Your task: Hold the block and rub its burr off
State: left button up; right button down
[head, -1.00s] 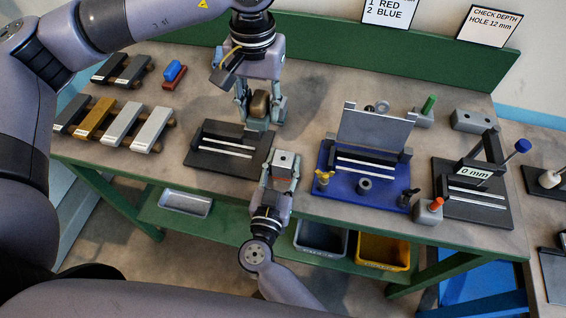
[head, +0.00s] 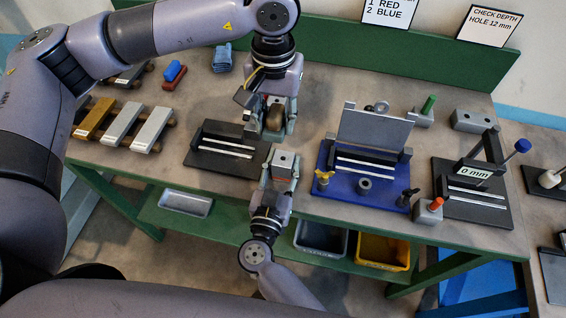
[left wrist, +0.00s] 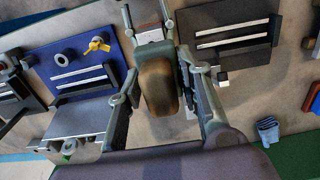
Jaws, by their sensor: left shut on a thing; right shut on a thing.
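My left gripper (head: 273,117) is shut on a brown rounded pad (head: 274,120), just behind and above the block. The pad fills the space between the fingers in the left wrist view (left wrist: 158,84). The block shows as a pale piece beyond the pad there (left wrist: 148,36). I cannot tell whether pad and block touch.
A black fixture (head: 207,158) with pale rails lies left of the block. A blue fixture (head: 325,193) with an upright plate stands to the right, and a 0 mm gauge fixture (head: 444,207) beyond it. Several bars lie at left. A blue cloth (head: 222,60) lies at the back.

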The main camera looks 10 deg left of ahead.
aim_at(278, 158)
pick_arm(q)
jog(key=shift+f, duration=4)
jog(key=shift+f, duration=0.6)
jog(key=shift+d, duration=0.15)
